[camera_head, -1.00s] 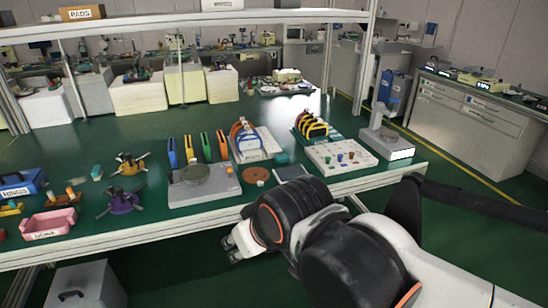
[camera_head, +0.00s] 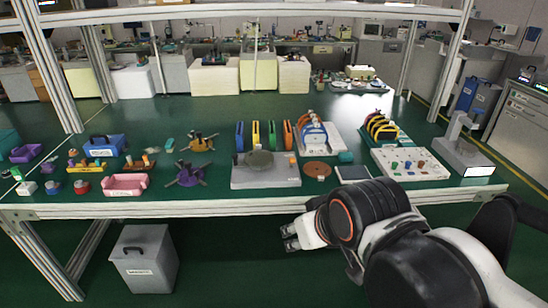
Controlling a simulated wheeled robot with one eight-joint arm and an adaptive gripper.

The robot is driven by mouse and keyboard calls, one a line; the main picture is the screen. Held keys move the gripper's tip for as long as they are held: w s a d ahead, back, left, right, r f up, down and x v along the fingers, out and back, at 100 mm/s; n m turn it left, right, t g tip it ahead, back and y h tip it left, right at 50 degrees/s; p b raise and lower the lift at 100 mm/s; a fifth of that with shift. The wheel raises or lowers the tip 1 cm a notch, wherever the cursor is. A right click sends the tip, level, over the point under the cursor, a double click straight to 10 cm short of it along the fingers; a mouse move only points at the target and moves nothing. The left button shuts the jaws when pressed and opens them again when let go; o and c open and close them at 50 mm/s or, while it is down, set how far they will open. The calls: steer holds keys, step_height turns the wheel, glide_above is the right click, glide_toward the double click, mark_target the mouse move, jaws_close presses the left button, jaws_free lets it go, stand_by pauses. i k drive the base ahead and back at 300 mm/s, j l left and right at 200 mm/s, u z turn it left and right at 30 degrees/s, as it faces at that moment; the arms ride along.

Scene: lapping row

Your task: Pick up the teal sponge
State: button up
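Two small teal blocks lie on the green bench top. One (camera_head: 169,146) is left of centre, between the bottle-like orange pieces and the yellow spider-shaped fixture. The other (camera_head: 346,157) is right of centre, beside the brown disc. I cannot tell for certain which is the sponge. My gripper (camera_head: 289,238) is in front of the bench's front edge and appears lower than its top, pointing left. Its two fingertips look apart with nothing between them. It is well away from both teal blocks.
The bench's front rail (camera_head: 150,208) runs between my gripper and the bench things. A grey machine base (camera_head: 265,178), purple fixture (camera_head: 187,176), pink tray (camera_head: 125,184) and white pegboard (camera_head: 410,165) stand on the bench. A grey bin (camera_head: 147,258) is on the floor.

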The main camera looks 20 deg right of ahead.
mark_target(342, 156)
steer(key=i+l, duration=0.35)
steer(key=l, duration=0.2)
steer(key=i+l, duration=0.35)
steer(key=l, duration=0.15)
steer(key=i+l+z, duration=0.1)
steer(key=i+l, duration=0.25)
steer(key=l, duration=0.2)
steer(key=j+u, duration=0.1)
